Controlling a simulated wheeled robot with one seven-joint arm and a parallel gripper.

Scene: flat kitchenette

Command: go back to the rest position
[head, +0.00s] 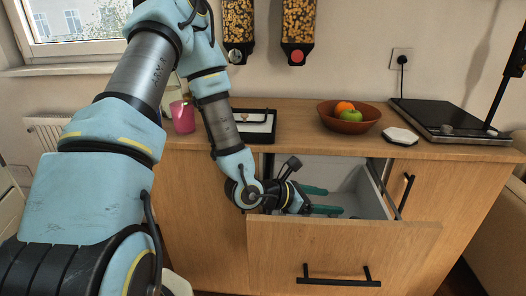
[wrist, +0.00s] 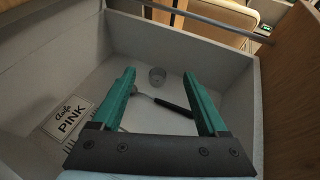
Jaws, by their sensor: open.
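My gripper (head: 322,200) reaches into an open drawer (head: 345,243) in the wooden cabinet. In the wrist view my gripper (wrist: 160,88) is open, its two green fingers apart with nothing gripped between them. Past the fingertips, the grey drawer floor holds a utensil with a black handle (wrist: 173,107) and a small grey round cup (wrist: 157,77). A white card reading "PINK" (wrist: 72,121) lies at the left of the drawer.
The drawer front has a black handle (head: 338,275). On the counter are a pink cup (head: 182,117), a black-framed tray (head: 246,126), a fruit bowl (head: 349,122), a white octagonal piece (head: 400,136) and a black cooktop (head: 446,117). Two dispensers (head: 238,28) (head: 298,26) hang above.

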